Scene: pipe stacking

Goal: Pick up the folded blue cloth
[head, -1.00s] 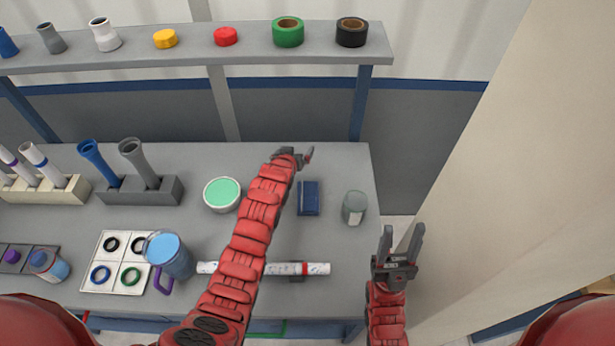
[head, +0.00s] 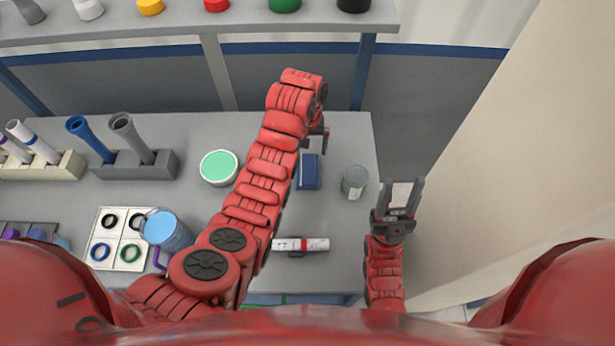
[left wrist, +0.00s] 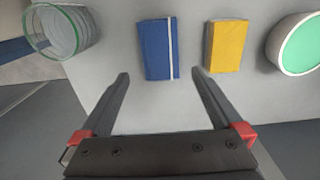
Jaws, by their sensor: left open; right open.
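The folded blue cloth (head: 308,172) lies flat on the grey table (head: 340,225), right of my left forearm. In the left wrist view the blue cloth (left wrist: 157,50) has a pale stripe near its right edge. My left gripper (head: 318,148) is at the cloth's far end, pointing down, partly hidden by its wrist. In the left wrist view my left gripper (left wrist: 161,76) is open and empty; the cloth is ahead of the fingertips, centred between them and apart from them. My right gripper (head: 404,181) is open and empty, beyond the table's right edge.
A glass jar (head: 355,182) stands just right of the cloth. A yellow folded cloth (left wrist: 227,46) lies on the other side, beside a green-lidded tub (head: 219,167). A shelf (head: 150,32) runs behind.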

